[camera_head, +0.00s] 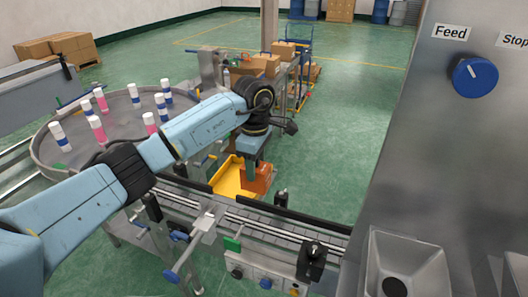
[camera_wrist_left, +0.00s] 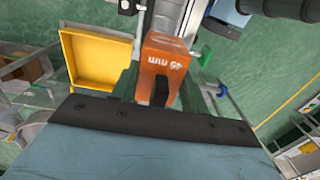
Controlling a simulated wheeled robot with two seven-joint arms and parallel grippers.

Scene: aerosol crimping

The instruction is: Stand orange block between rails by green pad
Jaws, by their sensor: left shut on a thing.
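The orange block (camera_head: 261,180) is held in my left gripper (camera_head: 252,166), beside the yellow tray and beyond the conveyor. In the left wrist view the block (camera_wrist_left: 166,50) shows printed "45 mm" lettering, upside down, with a dark finger (camera_wrist_left: 160,90) against it. The conveyor rails (camera_head: 280,226) run from the middle left to the lower right, apart from the block. A small green pad (camera_head: 232,244) sits at the near rail. Part of the block is hidden by the gripper. My right gripper is not in view.
The yellow tray (camera_head: 226,182) lies behind the far rail; it also shows in the left wrist view (camera_wrist_left: 92,58). A round table (camera_head: 80,140) with several pink and blue-banded cans stands left. Black-topped posts (camera_head: 281,198) and clamps line the conveyor. A grey machine panel (camera_head: 440,150) blocks the right.

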